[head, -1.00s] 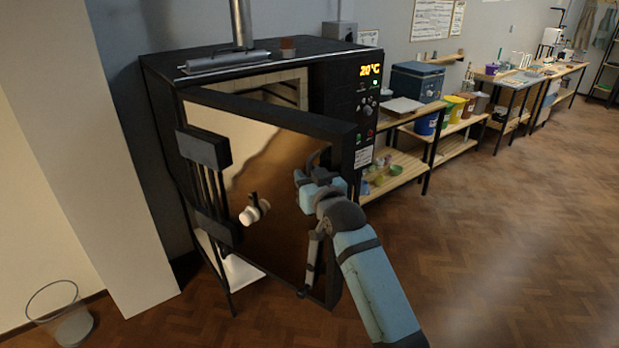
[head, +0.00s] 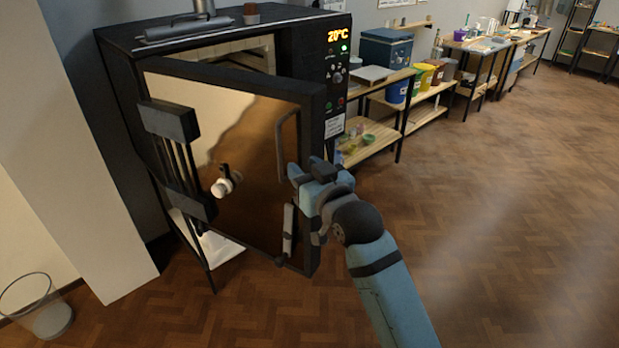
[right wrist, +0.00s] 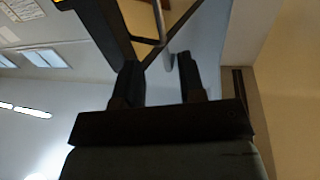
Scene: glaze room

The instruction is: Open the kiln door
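The kiln (head: 215,32) is a black cabinet at the left in the head view. Its door (head: 316,180) stands partly open, hinged at the left, with the pale interior showing above it. A thin upright handle bar (head: 281,150) is on the door's front near its free edge. My right gripper (head: 308,172) is in front of the door's free edge, just right of and below the handle. In the right wrist view my right gripper (right wrist: 159,75) has its fingers apart with nothing between them; a grey bar (right wrist: 159,20) shows beyond the fingertips. My left gripper is not in view.
A control panel (head: 336,75) reading 20°C is right of the door. Wooden shelves (head: 375,140) with buckets and jars run along the wall. A wire bin (head: 45,310) stands at lower left. The parquet floor (head: 480,220) at right is clear.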

